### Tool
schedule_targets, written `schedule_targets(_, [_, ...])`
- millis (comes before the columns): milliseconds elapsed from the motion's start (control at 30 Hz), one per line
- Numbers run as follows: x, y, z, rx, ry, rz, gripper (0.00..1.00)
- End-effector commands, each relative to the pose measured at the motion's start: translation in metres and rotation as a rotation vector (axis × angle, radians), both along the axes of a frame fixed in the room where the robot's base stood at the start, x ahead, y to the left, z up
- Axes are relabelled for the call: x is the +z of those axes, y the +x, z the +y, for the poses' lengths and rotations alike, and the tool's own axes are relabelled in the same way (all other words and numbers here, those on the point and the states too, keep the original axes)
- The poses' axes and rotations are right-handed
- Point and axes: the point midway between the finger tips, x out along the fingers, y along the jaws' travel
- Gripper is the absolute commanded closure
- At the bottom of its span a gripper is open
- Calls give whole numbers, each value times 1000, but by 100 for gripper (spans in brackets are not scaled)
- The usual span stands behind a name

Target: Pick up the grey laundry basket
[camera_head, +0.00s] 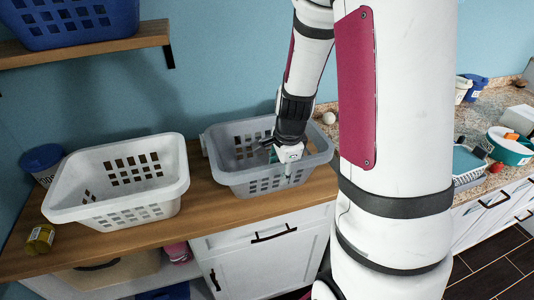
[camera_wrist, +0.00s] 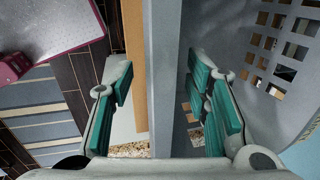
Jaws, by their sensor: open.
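The grey laundry basket (camera_head: 232,180) stands upright on the wooden counter, empty as far as I can see. My gripper (camera_head: 283,160) reaches down at the basket's near right side and hides part of it. In the wrist view my gripper (camera_wrist: 165,92) is open, with teal pads on both fingers. The basket's rim and wall (camera_wrist: 172,50) run between the two fingers, the left finger outside and the right finger on the inner side. A gap shows on the left; whether the right pads touch the wall I cannot tell.
A white basket (camera_head: 160,192) stands left of the grey one on the wooden counter (camera_head: 205,215). A yellow jar (camera_head: 40,238) and a blue-lidded container (camera_head: 42,160) are at the far left. A blue basket (camera_head: 70,30) sits on the shelf (camera_head: 110,45) above. A white ball (camera_head: 328,118) lies behind right.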

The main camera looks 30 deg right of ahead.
Motion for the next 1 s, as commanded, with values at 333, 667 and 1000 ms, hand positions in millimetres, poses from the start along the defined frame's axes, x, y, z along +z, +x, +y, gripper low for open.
schedule_targets(333, [1,1,0,1,-1,-2,100])
schedule_targets(667, [3,1,0,2,-1,-2,100])
schedule_targets(1000, [38,3,0,4,-4,-8,100])
